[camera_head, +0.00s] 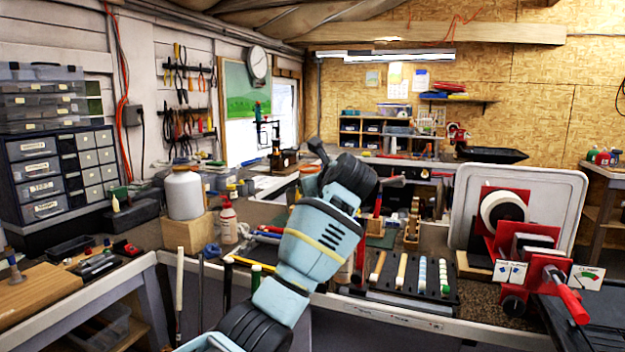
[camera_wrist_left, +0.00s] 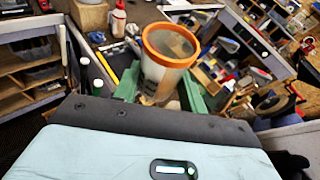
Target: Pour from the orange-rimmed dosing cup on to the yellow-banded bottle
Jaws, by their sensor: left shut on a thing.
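The orange-rimmed dosing cup (camera_wrist_left: 168,52) is in the left wrist view, a pale translucent cup with an orange rim, its open mouth facing the camera. My left gripper (camera_wrist_left: 162,88) is shut on it, with a green finger on each side. What the cup holds is not clear. In the head view my left arm rises through the middle and the cup cannot be made out. A small white bottle with a red top (camera_head: 228,222) stands on the bench left of my arm; it also shows in the left wrist view (camera_wrist_left: 118,19). I cannot make out a yellow band on any bottle. My right gripper is not in view.
A large white jug (camera_head: 183,194) stands on a wooden block (camera_head: 188,232) at the left. Several grips lie on a dark rack (camera_head: 408,290) right of my arm. A red clamp device (camera_head: 535,262) stands on the right. Drawer cabinets (camera_head: 62,178) stand far left.

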